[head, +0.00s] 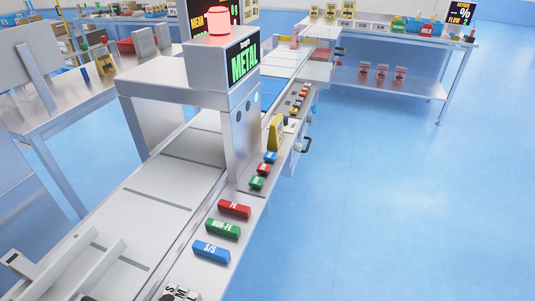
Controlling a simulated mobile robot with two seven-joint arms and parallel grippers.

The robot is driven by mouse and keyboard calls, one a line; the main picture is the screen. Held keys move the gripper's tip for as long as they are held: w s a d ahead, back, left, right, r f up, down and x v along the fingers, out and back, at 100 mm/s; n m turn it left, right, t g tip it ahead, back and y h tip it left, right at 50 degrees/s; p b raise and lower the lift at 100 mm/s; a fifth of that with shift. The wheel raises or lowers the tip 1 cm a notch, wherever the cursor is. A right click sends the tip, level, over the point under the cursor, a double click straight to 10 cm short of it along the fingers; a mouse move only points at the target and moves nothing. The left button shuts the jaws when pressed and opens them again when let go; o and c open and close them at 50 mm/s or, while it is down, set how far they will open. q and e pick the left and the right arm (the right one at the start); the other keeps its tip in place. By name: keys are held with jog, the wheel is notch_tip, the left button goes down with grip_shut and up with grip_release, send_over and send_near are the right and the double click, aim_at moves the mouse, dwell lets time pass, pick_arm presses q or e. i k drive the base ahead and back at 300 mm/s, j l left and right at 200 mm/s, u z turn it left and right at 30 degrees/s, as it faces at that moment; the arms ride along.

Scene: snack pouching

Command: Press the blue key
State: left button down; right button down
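A small blue key (270,157) is on the near-side ledge of the conveyor, at the foot of the metal detector. It is the farthest of a short row, with a red key (264,169) and a green key (257,183) nearer to me. The lettering on these keys is too small to read surely. The detector (190,82) is a pale arch over the belt. Its screen (242,62) reads METAL in green, and a red lamp (219,25) stands on top. I see neither of my grippers in the head view.
Larger blocks lie nearer on the ledge: red FE (234,209), green NON-FE (223,229) and blue S/S (211,251). A yellow stand (275,132) is just beyond the keys. Pale slanted bars (95,268) are at lower left. The blue floor (400,200) at right is clear.

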aim_at(269, 156)
jog(key=i+l+u, duration=0.55)
jog(key=l+u, duration=0.25)
jog(key=i+l+u, duration=0.3)
jog(key=l, duration=0.2)
jog(key=l+u, duration=0.25)
jog(key=l, duration=0.15)
jog(key=l+u, duration=0.25)
jog(key=l, duration=0.15)
